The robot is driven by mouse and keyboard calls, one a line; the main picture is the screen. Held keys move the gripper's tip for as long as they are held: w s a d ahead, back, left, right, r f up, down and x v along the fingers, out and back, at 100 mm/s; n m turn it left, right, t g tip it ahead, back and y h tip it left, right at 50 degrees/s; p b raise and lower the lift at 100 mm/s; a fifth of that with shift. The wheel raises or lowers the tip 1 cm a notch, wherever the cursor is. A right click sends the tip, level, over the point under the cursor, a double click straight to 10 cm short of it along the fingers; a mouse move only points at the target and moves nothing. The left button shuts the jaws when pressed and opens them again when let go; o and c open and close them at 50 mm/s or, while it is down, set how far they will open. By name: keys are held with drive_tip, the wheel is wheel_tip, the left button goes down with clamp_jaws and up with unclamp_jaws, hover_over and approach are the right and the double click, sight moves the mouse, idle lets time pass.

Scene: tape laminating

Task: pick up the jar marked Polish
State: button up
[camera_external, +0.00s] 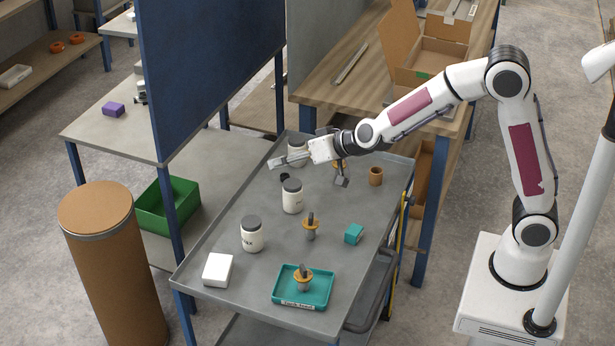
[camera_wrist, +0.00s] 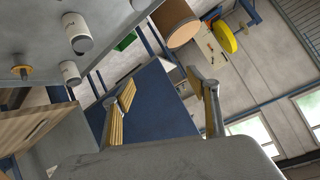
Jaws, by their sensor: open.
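Three white jars with dark grey lids stand upright on the grey cart top: a near one (camera_external: 252,236), a middle one (camera_external: 292,198) and a far one (camera_external: 299,147) partly hidden behind my gripper. Their labels are too small to read surely, so I cannot tell which is marked Polish. My gripper (camera_external: 279,161) is open and empty over the far part of the cart, pointing left, apparently above and in front of the far jar. In the wrist view its fingers (camera_wrist: 162,82) are spread with nothing between them; jars show at upper left (camera_wrist: 76,32) and below that (camera_wrist: 70,73).
A blue panel (camera_external: 210,70) stands left of the cart.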

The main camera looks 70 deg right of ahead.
drive_tip(key=w+d+f+m+h, duration=0.2)
drive_tip(key=w+d+f, duration=0.15)
drive_tip(key=f, duration=0.25)
drive_tip(key=m+g+h, duration=0.3)
drive_tip(key=h, duration=0.4)
approach(295, 192)
drive_tip(key=x, duration=0.4)
drive_tip(key=shift+w+d+r, duration=0.15)
drive_tip(key=shift+w+d, duration=0.05)
drive_tip(key=shift+w, duration=0.25)
drive_tip(key=shift+s+d+f+h, duration=0.3)
drive_tip(key=shift+f+h, duration=0.1)
drive_tip(key=shift+f, duration=0.1)
drive_tip(key=shift+x, duration=1.3)
drive_tip(key=shift+w+f, duration=0.1)
drive_tip(key=shift+x, duration=2.5)
drive_tip(key=shift+w+a, duration=0.15)
drive_tip(key=shift+w, duration=0.05)
